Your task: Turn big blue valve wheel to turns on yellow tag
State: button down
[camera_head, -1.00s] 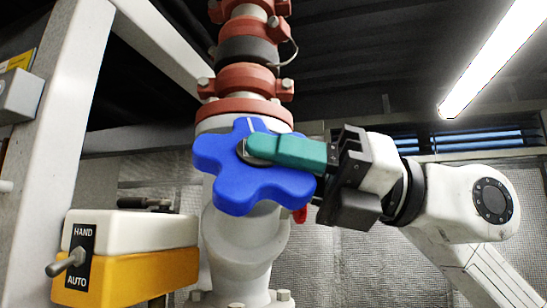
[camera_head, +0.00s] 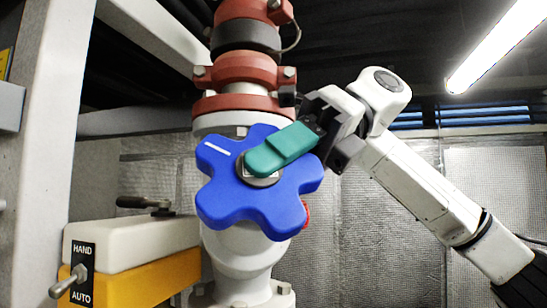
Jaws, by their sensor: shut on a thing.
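The big blue valve wheel (camera_head: 250,205) is mid-frame in the head view, on the front of a white valve body (camera_head: 240,255). It has broad rounded lobes and a white line on its upper-left lobe. My gripper (camera_head: 256,165), with teal fingers, reaches in from the upper right. Its fingers are shut at the wheel's central hub, covering part of it and of the right lobe. The exact contact is hidden behind the fingers. A yellow patch (camera_head: 4,65) shows at the left edge, cut off; no writing on it can be read.
A yellow and white box (camera_head: 140,265) with a HAND/AUTO toggle switch (camera_head: 68,283) stands at lower left, close to the wheel. A white post (camera_head: 60,110) rises at left. Red-flanged pipe (camera_head: 243,70) runs up above the wheel.

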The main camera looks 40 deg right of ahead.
jog(key=shift+w+a+r+n+g+h, duration=0.1)
jog(key=shift+n+g+h, duration=0.05)
jog(key=shift+g+h, duration=0.3)
jog(key=shift+w+n+g+h, duration=0.1)
jog(key=shift+n+g+h, duration=0.05)
jog(key=shift+g+h, duration=0.25)
jog(key=c, duration=1)
grip_release()
jog(key=shift+o, duration=0.2)
jog(key=v, duration=1)
jog(key=shift+d+r, duration=0.3)
